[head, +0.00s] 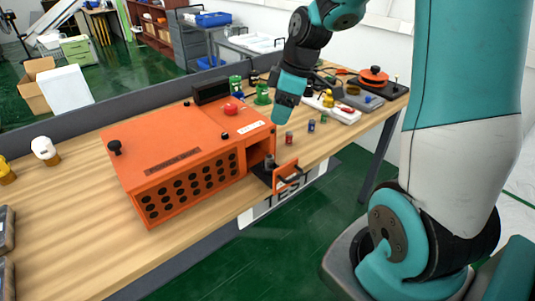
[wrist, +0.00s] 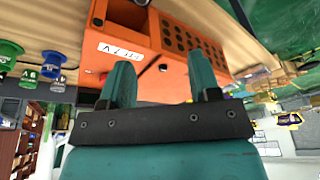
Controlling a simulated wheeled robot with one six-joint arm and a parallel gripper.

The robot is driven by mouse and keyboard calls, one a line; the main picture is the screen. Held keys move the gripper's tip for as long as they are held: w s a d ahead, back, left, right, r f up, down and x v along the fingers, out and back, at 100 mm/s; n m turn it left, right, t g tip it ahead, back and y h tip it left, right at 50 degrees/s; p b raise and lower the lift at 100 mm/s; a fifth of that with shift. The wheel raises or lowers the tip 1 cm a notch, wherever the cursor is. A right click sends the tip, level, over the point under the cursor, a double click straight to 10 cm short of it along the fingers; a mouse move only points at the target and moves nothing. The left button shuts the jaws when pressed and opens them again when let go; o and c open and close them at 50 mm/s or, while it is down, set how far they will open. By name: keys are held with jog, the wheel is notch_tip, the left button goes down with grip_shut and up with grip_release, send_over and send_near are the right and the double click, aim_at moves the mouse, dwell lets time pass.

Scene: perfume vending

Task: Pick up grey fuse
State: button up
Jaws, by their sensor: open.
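My gripper (head: 280,119) is above the table, behind and above the drawer, apart from the grey fuse. In the wrist view, its two teal fingers are apart with nothing between them (wrist: 163,80). The orange machine (wrist: 170,50) fills the space beyond the fingers.
A red fuse (head: 289,138) and a blue fuse (head: 311,126) stand on the wooden table right of the machine. Green spools (head: 262,95) stand behind it. A white power strip (head: 335,110) and a red-topped device (head: 373,76) lie farther back. The table's left part is mostly clear.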

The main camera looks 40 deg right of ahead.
jog(key=d+f, duration=0.1)
jog(key=d, duration=0.2)
jog(key=p, duration=0.2)
send_over(270, 156)
jog(key=s, duration=0.1)
jog(key=f, duration=1)
jog(key=shift+s+d, duration=0.15)
jog(key=shift+d, duration=0.25)
jog(key=shift+p+x, duration=0.85)
jog(key=shift+x, duration=2.35)
jog(key=shift+d, duration=0.15)
jog(key=c, duration=1)
jog(key=shift+r, duration=0.1)
